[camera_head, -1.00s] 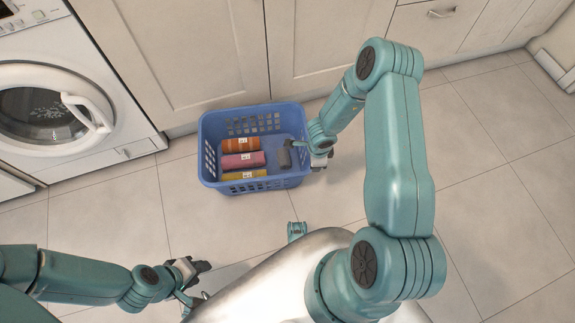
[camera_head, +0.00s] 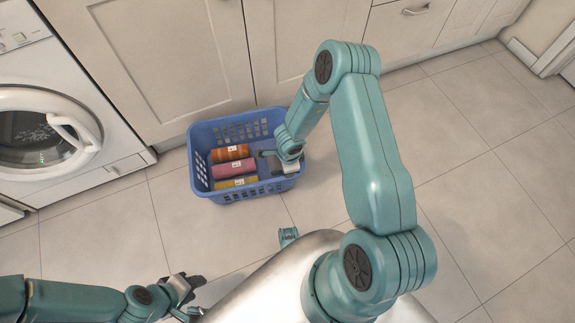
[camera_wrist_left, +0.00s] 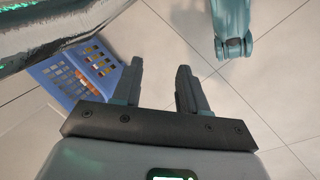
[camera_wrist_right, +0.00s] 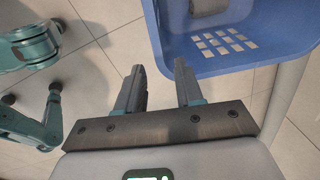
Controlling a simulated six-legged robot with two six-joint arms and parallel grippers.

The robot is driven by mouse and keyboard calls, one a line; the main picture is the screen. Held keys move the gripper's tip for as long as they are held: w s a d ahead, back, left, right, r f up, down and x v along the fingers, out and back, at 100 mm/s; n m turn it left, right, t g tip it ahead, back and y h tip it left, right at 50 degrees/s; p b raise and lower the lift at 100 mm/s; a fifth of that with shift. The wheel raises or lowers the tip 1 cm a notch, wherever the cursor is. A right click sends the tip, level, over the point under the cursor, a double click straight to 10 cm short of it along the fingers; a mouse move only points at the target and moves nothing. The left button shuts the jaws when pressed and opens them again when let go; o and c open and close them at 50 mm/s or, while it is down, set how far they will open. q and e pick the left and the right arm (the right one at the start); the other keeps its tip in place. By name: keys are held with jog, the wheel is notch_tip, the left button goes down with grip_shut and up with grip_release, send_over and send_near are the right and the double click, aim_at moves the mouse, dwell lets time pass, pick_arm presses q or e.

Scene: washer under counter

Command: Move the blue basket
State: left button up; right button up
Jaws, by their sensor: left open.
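The blue basket (camera_head: 236,193) stands upright on the tiled floor, against the cabinet doors. It holds an orange roll (camera_head: 229,152), a pink roll (camera_head: 233,168) and a yellow roll (camera_head: 222,184). A dark grey item (camera_wrist_right: 208,6) also lies in it, in the right wrist view. My right gripper (camera_head: 278,165) is at the basket's right rim. Its fingers (camera_wrist_right: 158,85) are apart beside the basket wall (camera_wrist_right: 235,45); I cannot tell whether they touch it. My left gripper (camera_head: 196,284) is open and empty, low at the front. The basket also shows in the left wrist view (camera_wrist_left: 80,75).
A white washing machine (camera_head: 45,125) stands left of the basket. Cream cabinets (camera_head: 290,50) run along the back. The floor (camera_head: 480,190) to the right is clear, as is the floor before the basket.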

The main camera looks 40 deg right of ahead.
jog(key=f+b, duration=0.2)
jog(key=f, duration=0.2)
jog(key=f+b, duration=0.2)
jog(key=f, duration=0.3)
jog(key=w+f+b, duration=0.1)
jog(key=f, duration=0.4)
jog(key=shift+w+d+f+b, duration=0.1)
jog(key=shift+d+b, duration=0.2)
jog(key=shift+b, duration=0.1)
grip_shut()
dwell(0.6)
